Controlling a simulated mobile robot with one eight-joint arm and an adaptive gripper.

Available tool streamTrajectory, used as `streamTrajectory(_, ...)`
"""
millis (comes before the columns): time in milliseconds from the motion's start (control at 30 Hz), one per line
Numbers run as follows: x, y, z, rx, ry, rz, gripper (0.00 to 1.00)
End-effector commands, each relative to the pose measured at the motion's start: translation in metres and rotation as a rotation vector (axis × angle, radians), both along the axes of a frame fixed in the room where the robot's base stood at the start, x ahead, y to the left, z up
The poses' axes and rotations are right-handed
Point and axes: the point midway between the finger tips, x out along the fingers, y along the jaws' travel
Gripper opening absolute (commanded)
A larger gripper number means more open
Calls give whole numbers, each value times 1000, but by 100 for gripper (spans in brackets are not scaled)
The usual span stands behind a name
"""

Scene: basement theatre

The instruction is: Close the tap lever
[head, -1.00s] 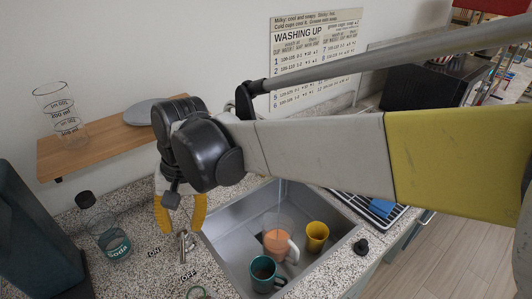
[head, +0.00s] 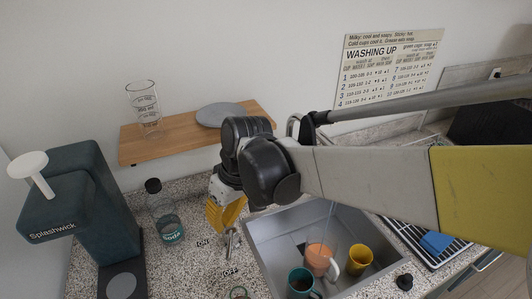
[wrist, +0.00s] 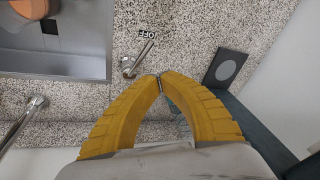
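The tap lever (head: 229,241) is a small metal handle on the speckled counter, left of the sink. An ON label (head: 203,243) and an OFF label (head: 231,271) are printed beside it. In the wrist view the lever (wrist: 138,59) lies just beyond my fingertips, one end close to the OFF label (wrist: 148,34). My gripper (wrist: 159,78) has yellow fingers whose tips meet, with nothing seen between them. In the head view my gripper (head: 222,226) points down just above and behind the lever; contact cannot be told.
The sink (head: 262,238) holds a teal mug (head: 300,283), a yellow cup (head: 359,260) and a clear jug (head: 319,259). A soda bottle (head: 165,213) and a dark Splashwick machine (head: 85,205) stand left. A wooden shelf (head: 175,142) hangs behind. A drying rack (head: 425,240) is right.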

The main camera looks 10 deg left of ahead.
Motion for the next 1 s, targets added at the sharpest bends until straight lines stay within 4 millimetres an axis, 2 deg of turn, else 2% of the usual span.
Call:
streamTrajectory(100, 0, 11, 3, 50, -83, 301, 0)
streamTrajectory(200, -1, 18, 1, 83, -145, 507, 0)
streamTrajectory(333, -1, 24, -1, 108, -199, 669, 0)
streamTrajectory(567, -3, 30, -18, 117, -219, 728, 0)
streamTrajectory(1000, -9, 61, -103, 117, -217, 726, 0)
